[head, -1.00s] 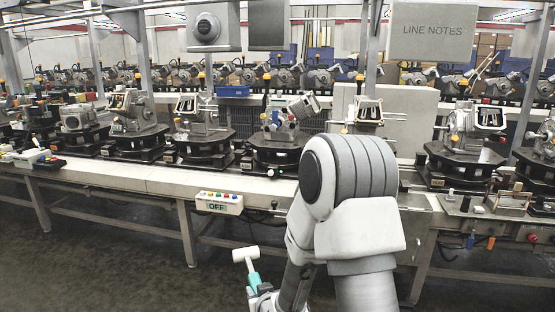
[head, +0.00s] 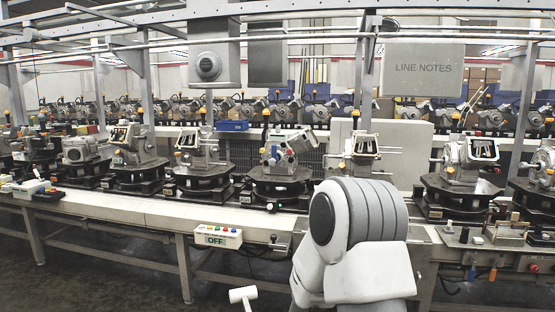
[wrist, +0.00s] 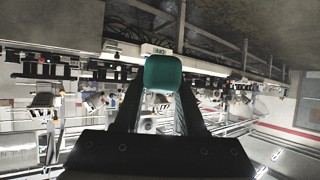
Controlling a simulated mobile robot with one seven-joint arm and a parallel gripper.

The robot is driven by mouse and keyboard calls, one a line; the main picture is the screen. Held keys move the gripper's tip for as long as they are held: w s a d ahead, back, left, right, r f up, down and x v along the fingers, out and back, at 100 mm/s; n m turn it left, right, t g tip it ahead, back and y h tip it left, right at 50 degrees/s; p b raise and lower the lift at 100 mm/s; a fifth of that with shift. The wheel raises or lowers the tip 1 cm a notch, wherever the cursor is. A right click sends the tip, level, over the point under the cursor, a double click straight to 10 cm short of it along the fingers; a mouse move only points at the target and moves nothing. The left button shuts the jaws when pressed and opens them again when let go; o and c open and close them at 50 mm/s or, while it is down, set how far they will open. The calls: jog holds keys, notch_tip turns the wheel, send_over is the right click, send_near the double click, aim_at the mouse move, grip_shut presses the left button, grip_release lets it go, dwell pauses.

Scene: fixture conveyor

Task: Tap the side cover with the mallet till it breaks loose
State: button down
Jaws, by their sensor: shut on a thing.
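The mallet's white head (head: 243,296) shows at the bottom of the head view, below and in front of the conveyor and apart from it. My gripper (wrist: 165,78) is shut on the mallet's teal handle (wrist: 165,72) in the wrist view. The gripper itself is below the edge of the head view. Grey machine castings stand on black round fixtures along the line. One tilted casting with a blue part (head: 283,156) sits near the middle. I cannot tell which piece is the side cover.
A control box reading OFF (head: 218,236) hangs on the conveyor's front edge (head: 130,213). Small parts and tools lie on the bench at right. A "LINE NOTES" board (head: 423,69) hangs above. The floor in front of the conveyor at left is open.

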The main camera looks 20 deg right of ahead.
jog(key=shift+r+p, duration=0.15)
jog(key=shift+p, duration=0.15)
jog(key=r+p, duration=0.1)
jog(key=p, duration=0.3)
jog(key=shift+s, duration=0.4)
jog(key=p, duration=0.3)
jog(key=shift+s, duration=0.35)
jog(key=shift+s+f+p, duration=0.1)
jog(key=shift+p, duration=0.2)
